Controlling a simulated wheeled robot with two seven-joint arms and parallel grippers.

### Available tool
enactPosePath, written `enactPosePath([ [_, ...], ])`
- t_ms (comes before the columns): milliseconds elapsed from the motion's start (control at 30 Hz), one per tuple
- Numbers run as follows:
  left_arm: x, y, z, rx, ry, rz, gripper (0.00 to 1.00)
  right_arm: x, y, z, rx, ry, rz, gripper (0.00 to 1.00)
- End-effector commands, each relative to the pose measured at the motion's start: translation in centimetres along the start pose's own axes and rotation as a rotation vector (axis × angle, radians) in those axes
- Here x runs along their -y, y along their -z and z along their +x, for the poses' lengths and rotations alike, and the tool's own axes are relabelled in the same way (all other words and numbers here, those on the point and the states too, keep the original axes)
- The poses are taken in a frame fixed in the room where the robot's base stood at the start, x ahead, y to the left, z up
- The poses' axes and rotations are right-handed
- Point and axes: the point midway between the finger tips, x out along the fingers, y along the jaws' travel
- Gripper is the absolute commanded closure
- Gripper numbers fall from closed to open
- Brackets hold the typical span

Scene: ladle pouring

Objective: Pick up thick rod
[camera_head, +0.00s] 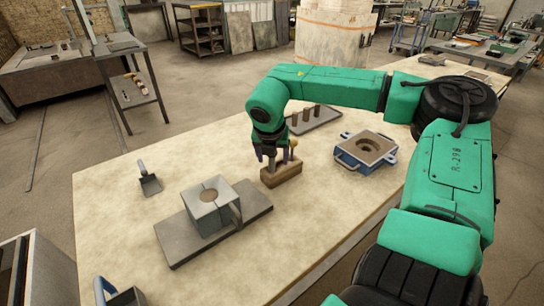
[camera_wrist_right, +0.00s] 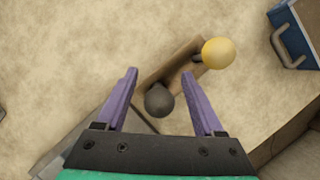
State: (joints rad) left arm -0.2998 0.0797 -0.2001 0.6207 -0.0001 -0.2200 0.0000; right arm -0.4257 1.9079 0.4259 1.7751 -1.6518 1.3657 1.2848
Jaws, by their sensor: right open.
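A wooden block (camera_head: 284,175) stands on the table below my right gripper (camera_head: 272,158). In the right wrist view the block (camera_wrist_right: 178,58) bears two ball-topped rods, one with a dark knob (camera_wrist_right: 159,100) and one with a yellow knob (camera_wrist_right: 218,53). The yellow knob also shows in the head view (camera_head: 293,142). My right gripper (camera_wrist_right: 160,76) is open. In the wrist view its purple fingers lie on either side of the dark knob, and the yellow knob is outside them to the right. The knobs hide most of the rods, so I cannot tell which is thicker. My left gripper is out of view.
A grey box mould (camera_head: 208,222) stands on a dark plate (camera_head: 178,243) at front left. A blue-handled mould (camera_head: 349,160) lies to the right. A tray (camera_head: 327,117) with brown cylinders is behind. A small scoop (camera_head: 149,184) lies left. Bare tabletop lies between.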

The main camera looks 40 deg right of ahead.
Motion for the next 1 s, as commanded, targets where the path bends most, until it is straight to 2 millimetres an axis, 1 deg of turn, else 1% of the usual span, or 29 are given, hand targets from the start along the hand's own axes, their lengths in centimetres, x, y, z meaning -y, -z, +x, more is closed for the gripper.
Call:
enactPosePath([
  [33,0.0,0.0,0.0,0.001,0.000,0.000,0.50,0.0,0.0,0.0,0.000,0.000,0.000,0.30],
  [67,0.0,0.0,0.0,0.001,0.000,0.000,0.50,0.0,0.0,0.0,0.000,0.000,0.000,0.38],
  [100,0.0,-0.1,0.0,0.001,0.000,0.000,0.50,0.0,0.0,0.0,0.000,0.000,0.000,0.53],
  [167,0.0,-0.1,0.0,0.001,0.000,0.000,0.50,0.0,0.0,0.0,0.000,0.000,0.000,0.76],
  [200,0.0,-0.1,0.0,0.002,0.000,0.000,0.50,0.0,0.0,0.0,0.000,0.000,0.000,0.91],
  [233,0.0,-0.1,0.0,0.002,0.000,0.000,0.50,0.0,0.0,0.0,0.000,0.000,0.000,1.00],
  [533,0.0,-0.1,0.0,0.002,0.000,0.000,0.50,0.0,-0.1,-0.1,0.001,0.000,0.000,1.00],
  [667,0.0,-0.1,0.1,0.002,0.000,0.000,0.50,-0.1,-0.5,-1.0,0.004,-0.001,0.001,1.00],
  [767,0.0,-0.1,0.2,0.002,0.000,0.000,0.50,-0.1,-1.1,-2.5,0.005,-0.003,0.002,1.00],
  [867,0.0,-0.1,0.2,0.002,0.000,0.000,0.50,-0.1,-2.0,-4.6,0.007,-0.002,0.002,1.00],
  [967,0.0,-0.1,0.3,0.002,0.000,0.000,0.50,-0.1,-3.2,-7.4,0.008,-0.001,0.002,1.00],
  [1000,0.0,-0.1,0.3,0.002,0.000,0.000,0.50,-0.1,-3.7,-8.7,0.008,-0.002,0.003,1.00],
])
